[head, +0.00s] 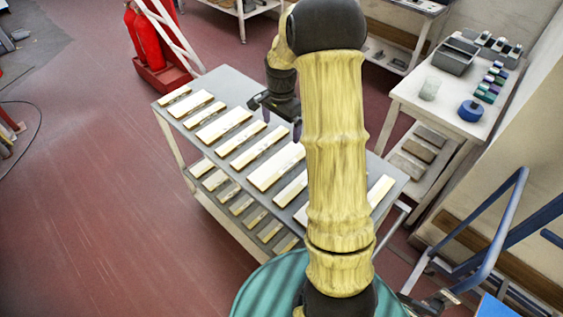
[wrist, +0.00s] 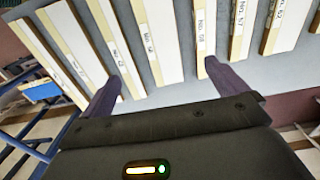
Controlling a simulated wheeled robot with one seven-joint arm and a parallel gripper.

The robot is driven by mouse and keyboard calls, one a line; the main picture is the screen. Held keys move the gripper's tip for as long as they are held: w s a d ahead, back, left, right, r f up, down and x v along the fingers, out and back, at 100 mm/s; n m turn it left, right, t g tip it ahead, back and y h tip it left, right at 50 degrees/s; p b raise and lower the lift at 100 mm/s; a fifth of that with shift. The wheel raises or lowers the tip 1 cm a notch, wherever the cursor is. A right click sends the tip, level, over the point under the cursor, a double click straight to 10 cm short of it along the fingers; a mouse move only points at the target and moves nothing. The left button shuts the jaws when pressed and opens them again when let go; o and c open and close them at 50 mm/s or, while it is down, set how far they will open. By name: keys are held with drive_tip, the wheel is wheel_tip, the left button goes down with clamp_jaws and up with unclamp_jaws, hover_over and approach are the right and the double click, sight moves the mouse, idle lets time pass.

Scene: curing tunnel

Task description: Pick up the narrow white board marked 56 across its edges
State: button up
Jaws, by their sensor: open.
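My gripper (wrist: 162,76) is open and empty, its two dark purple fingers spread over a row of white boards. It also shows in the head view (head: 281,122), above the grey rack top. In the wrist view a white board (wrist: 166,40) lies between and just beyond the fingertips. Its edge label is too blurred to read surely, so I cannot confirm that it is 56. The board to its right (wrist: 215,28) has a label that looks like 58 or 56, near the right fingertip. In the head view no number is legible.
The grey rack top (head: 232,83) holds several pale boards side by side, with narrow gaps; more lie on the shelf below. A white table (head: 440,105) with a blue tape roll (head: 471,111) stands at right. A blue-railed cart (head: 490,250) is near.

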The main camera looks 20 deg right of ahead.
drive_tip(key=p, duration=0.2)
hover_over(282, 161)
drive_tip(key=f, duration=1)
drive_tip(key=shift+s+a+f, duration=0.2)
drive_tip(key=shift+f, duration=0.2)
drive_tip(key=shift+f, duration=0.1)
drive_tip(key=shift+w+d+f+p, duration=0.1)
drive_tip(key=shift+f+p, duration=0.55)
drive_tip(key=shift+f, duration=0.6)
drive_tip(key=shift+w+d+f+p, duration=0.1)
drive_tip(key=shift+f+p, duration=0.5)
drive_tip(key=shift+f, duration=0.65)
drive_tip(key=c, duration=1.1)
